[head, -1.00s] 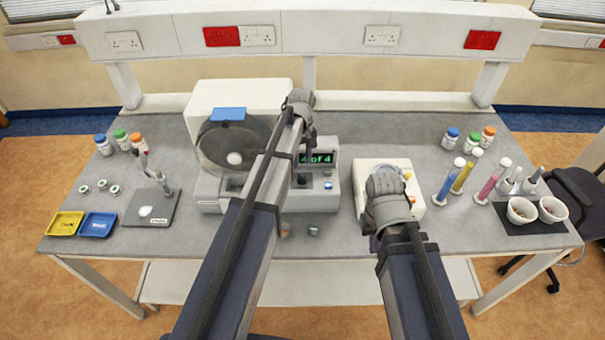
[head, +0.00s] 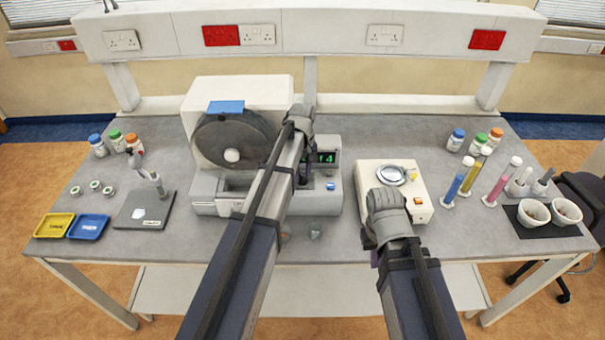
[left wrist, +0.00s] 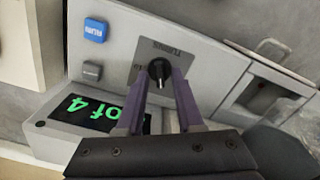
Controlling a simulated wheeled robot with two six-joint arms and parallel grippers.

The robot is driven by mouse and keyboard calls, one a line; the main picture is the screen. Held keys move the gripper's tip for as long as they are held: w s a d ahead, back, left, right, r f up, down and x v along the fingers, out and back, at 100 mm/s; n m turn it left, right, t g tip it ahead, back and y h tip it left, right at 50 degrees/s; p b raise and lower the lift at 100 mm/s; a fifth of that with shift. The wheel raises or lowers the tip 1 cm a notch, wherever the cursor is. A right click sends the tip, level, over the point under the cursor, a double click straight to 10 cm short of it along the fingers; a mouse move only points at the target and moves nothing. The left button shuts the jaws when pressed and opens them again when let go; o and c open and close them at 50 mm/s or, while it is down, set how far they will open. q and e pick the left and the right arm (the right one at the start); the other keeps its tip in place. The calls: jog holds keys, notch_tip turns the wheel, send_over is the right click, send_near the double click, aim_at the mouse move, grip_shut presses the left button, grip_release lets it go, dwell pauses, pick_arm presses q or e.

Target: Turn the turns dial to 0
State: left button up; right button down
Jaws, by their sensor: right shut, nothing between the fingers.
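The turns dial (left wrist: 160,70) is a small black knob with a light pointer line, on the grey panel labelled TURNS in the left wrist view.
A blue RUNS button (left wrist: 95,30) and a grey button (left wrist: 91,71) sit near the display. The cream device (head: 405,178) is to the right.

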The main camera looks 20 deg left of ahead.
pick_arm(q)
grip_shut()
dwell(0.5)
jog(key=n, duration=0.5)
jog(key=shift+n, duration=2.4)
jog(key=shift+o, duration=0.9)
grip_release()
